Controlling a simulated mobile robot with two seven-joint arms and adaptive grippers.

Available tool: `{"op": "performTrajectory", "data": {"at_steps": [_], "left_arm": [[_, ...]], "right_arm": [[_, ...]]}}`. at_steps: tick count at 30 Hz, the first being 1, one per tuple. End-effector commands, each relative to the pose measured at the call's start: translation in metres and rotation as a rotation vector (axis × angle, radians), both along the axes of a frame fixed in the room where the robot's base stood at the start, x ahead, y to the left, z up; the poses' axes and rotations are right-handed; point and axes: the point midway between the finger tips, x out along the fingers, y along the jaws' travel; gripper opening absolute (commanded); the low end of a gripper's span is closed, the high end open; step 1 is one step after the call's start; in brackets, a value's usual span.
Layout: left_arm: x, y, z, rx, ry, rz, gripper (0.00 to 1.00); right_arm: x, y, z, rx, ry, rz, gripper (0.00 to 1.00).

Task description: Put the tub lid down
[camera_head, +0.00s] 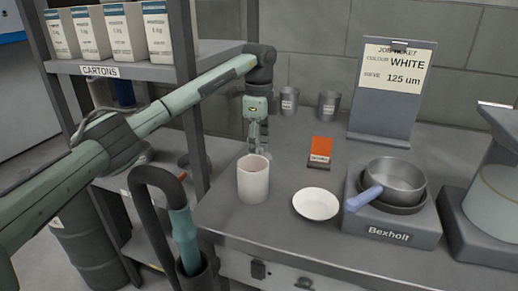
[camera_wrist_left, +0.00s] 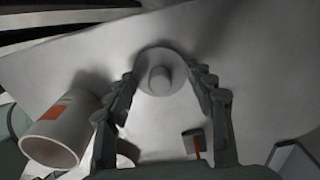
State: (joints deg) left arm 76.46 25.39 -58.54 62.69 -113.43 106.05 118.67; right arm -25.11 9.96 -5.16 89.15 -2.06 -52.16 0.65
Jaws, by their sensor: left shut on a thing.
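My left gripper (camera_head: 258,147) points down over the bench, just behind the white tub (camera_head: 253,179). It is shut on the tub lid (camera_wrist_left: 160,72), a pale round disc with a central knob, seen between the fingertips in the left wrist view. The lid is mostly hidden behind the tub in the head view. I cannot tell whether it touches the bench. The tub stands upright; in the left wrist view the tub (camera_wrist_left: 66,130) shows an orange label and is apart from the lid. My right gripper is not in view.
A white dish (camera_head: 316,203) lies right of the tub, with an orange-and-black card (camera_head: 320,150) behind it. A scale (camera_head: 392,225) carrying a pan (camera_head: 396,178) is further right. Two grey cups (camera_head: 328,104) and a job ticket stand (camera_head: 388,108) are behind. A carton shelf (camera_head: 150,72) is at left.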

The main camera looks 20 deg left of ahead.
Motion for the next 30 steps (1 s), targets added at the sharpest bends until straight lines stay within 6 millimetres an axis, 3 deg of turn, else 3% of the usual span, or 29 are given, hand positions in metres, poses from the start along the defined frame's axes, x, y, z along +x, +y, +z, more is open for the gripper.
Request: {"op": "performTrajectory", "data": {"at_steps": [3, 11, 12, 17, 26, 30], "left_arm": [[0.000, 0.000, -0.001, -0.001, -0.002, -0.001, 0.39], [0.000, 0.000, -0.005, 0.000, -0.001, -0.001, 0.39], [0.000, 0.000, -0.006, 0.000, -0.001, -0.001, 0.55], [0.000, 0.000, -0.005, 0.000, -0.001, 0.000, 0.75], [0.000, 0.000, -0.004, -0.001, -0.001, -0.001, 0.75], [0.001, 0.000, 0.007, -0.001, -0.004, -0.001, 0.75]], "right_arm": [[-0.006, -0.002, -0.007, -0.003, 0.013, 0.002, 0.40], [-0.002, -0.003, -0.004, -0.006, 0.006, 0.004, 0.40], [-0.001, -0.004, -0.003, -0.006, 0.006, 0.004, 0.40], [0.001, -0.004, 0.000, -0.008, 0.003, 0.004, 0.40], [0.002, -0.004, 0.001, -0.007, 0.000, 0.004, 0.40], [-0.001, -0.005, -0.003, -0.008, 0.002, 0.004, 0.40]]}}
